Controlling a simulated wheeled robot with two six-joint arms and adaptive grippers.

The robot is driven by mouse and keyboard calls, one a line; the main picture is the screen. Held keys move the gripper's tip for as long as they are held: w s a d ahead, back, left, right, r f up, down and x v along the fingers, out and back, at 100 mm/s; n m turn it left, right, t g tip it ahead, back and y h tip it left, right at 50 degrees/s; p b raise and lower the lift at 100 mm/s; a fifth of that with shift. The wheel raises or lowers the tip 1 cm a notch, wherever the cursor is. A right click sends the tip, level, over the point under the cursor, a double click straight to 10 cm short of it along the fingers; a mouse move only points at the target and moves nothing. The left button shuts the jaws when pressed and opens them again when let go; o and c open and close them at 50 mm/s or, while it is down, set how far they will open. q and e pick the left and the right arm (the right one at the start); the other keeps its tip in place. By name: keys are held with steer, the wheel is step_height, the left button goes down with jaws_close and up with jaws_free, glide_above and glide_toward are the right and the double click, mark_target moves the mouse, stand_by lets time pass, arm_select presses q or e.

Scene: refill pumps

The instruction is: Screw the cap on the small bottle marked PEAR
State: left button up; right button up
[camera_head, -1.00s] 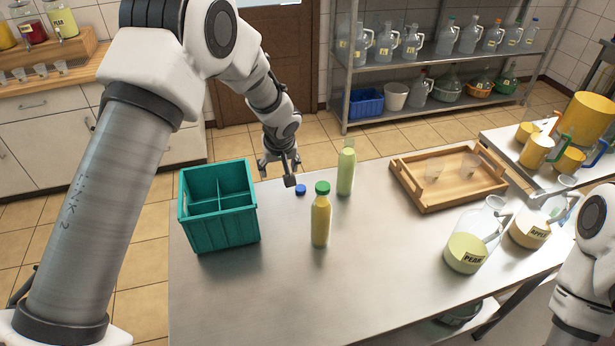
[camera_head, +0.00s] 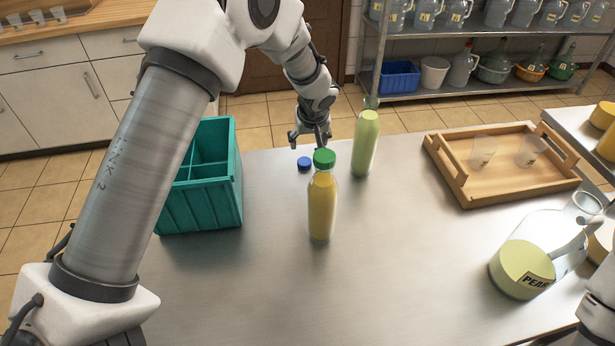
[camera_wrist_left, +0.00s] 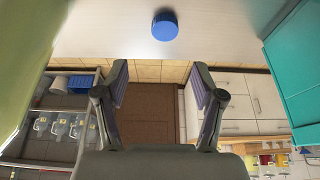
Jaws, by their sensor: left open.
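A small pale green bottle (camera_head: 366,143) stands upright at the back of the steel table, with no cap visible on its neck; I see no label on it. A blue cap (camera_head: 304,163) lies on the table to its left. The cap also shows at the top of the left wrist view (camera_wrist_left: 164,25). My left gripper (camera_head: 310,141) is open and empty, just behind the cap and apart from it. In the left wrist view its fingers (camera_wrist_left: 160,85) are spread. A yellow bottle (camera_head: 322,206) with a green cap stands nearer. My right gripper is out of view.
A teal divided crate (camera_head: 208,200) stands at the left. A wooden tray (camera_head: 470,197) with two cups is at the back right. A jug labelled PEAR (camera_head: 524,270) stands at the right. The front middle of the table is clear.

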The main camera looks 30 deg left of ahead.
mark_target(305, 162)
arm_select(q)
step_height(305, 162, down, 2)
steer(key=shift+f+b, duration=0.1)
steer(key=shift+b, duration=0.2)
steer(key=shift+p+x, duration=0.4)
steer(key=shift+x, duration=0.55)
steer(key=shift+s+a+f, duration=0.1)
steer(key=p+x, duration=0.1)
steer(key=x, duration=0.4)
steer(key=shift+s+a+p, duration=0.1)
steer(key=shift+s+p, duration=0.1)
steer(key=shift+p, duration=0.1)
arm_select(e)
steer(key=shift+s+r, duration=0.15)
arm_select(q)
steer(key=c, duration=0.8)
